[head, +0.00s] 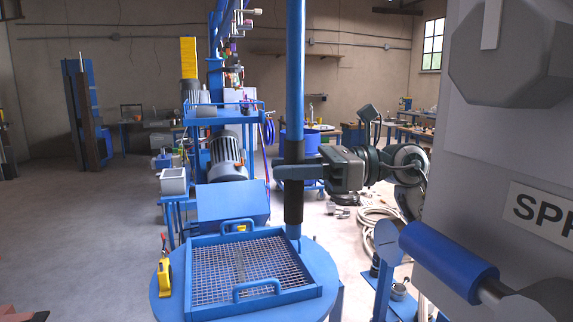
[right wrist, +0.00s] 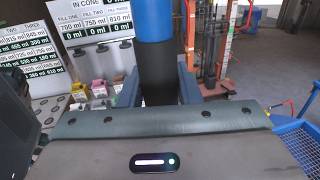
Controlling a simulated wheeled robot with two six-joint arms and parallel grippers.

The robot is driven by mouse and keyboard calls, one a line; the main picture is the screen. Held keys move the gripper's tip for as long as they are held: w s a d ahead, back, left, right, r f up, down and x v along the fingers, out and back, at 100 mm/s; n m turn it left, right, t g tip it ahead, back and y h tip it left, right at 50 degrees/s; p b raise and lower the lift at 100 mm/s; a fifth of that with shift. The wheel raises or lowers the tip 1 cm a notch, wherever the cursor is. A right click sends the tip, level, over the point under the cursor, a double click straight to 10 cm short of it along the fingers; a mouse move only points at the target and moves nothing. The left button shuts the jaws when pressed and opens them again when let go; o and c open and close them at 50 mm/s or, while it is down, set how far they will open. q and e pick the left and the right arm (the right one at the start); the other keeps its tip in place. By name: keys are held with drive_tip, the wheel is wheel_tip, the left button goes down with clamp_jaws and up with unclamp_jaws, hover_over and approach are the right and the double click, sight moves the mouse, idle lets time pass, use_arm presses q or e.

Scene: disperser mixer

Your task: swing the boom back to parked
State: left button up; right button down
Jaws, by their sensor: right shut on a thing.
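A blue vertical bar (head: 295,70) with a black grip sleeve (head: 293,207) hangs down in the middle of the head view; its top is cut off, so how it joins the boom is hidden. My right gripper (head: 291,172) comes in from the right and is shut around the black sleeve. In the right wrist view the sleeve (right wrist: 158,75) stands upright between the two fingers, with the blue bar (right wrist: 153,20) above it. My left gripper is not in view.
A mesh grate (head: 240,270) with blue handles lies on the lid, and a yellow clamp (head: 164,275) sits at its left edge. A motor (head: 226,152) and blue housing stand behind. A large grey machine (head: 480,130) with a blue roller (head: 448,262) fills the right.

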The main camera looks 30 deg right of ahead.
drive_tip(key=shift+s+d, duration=0.1)
drive_tip(key=shift+d, duration=0.45)
drive_tip(key=c, duration=1.3)
unclamp_jaws()
drive_tip(key=shift+s+d, duration=0.1)
drive_tip(key=shift+d, duration=0.2)
drive_tip(key=shift+o, duration=1.1)
drive_tip(key=shift+a, duration=0.65)
drive_tip(key=shift+d, duration=0.15)
use_arm(q)
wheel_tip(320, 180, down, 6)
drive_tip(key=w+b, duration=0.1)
drive_tip(key=b, duration=0.6)
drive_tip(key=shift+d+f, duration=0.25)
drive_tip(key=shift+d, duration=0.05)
use_arm(e)
drive_tip(key=v, duration=1)
drive_tip(key=shift+d, duration=0.15)
